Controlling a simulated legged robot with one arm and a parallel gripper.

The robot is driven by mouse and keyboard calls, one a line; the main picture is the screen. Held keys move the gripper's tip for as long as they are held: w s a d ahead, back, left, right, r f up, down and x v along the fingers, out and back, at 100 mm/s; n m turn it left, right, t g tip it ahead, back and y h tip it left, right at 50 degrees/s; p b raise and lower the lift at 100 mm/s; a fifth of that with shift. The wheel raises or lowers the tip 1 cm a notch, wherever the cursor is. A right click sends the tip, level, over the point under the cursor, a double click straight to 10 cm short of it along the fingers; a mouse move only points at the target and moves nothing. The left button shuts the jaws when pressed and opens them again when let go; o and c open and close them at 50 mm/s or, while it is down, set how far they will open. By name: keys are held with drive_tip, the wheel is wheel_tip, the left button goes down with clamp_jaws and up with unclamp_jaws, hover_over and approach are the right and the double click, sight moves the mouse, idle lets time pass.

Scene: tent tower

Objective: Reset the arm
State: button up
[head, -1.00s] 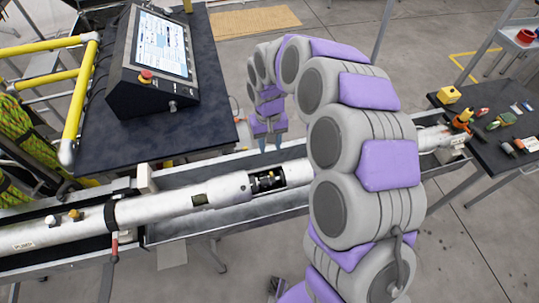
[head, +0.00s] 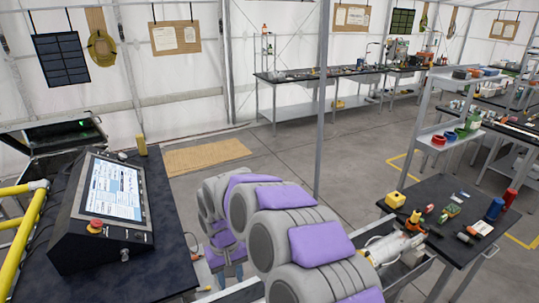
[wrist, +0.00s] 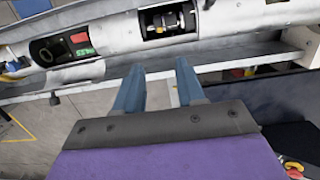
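My arm, grey with purple pads, arches up in the head view and bends down at its far end. My gripper (wrist: 160,88) shows in the wrist view with two blue fingers apart and nothing between them. In the head view its end (head: 232,278) is partly visible near the bottom. In the wrist view a white tube (wrist: 110,38) with open windows lies beyond the fingertips, apart from them. Dark parts show inside the windows. In the head view only the right end of the tube (head: 388,248) shows.
A black console (head: 105,205) with a screen and red button stands on the dark table at left. A small table (head: 450,215) with tools is at right. Shelves (head: 455,130) and long benches (head: 320,75) stand farther back. Grey floor is open in the middle.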

drive_tip(key=s+d+r+m+b, duration=0.1)
drive_tip(key=s+d+r+b, duration=0.1)
drive_tip(key=s+d, duration=0.55)
drive_tip(key=s+d+r+m+b, duration=0.1)
drive_tip(key=s+d+r+b, duration=0.3)
drive_tip(key=d, duration=0.7)
drive_tip(key=s+d+f+m+b, duration=0.1)
drive_tip(key=s+d+f+m, duration=0.1)
drive_tip(key=s+d, duration=0.3)
drive_tip(key=s+d+f+m+b, duration=0.1)
drive_tip(key=s+d, duration=0.4)
drive_tip(key=s, duration=0.8)
wheel_tip(320, 180, down, 3)
drive_tip(key=shift+r+m+g+y+b, duration=0.1)
drive_tip(key=shift+m+g+y+b, duration=0.25)
drive_tip(key=shift+m, duration=0.25)
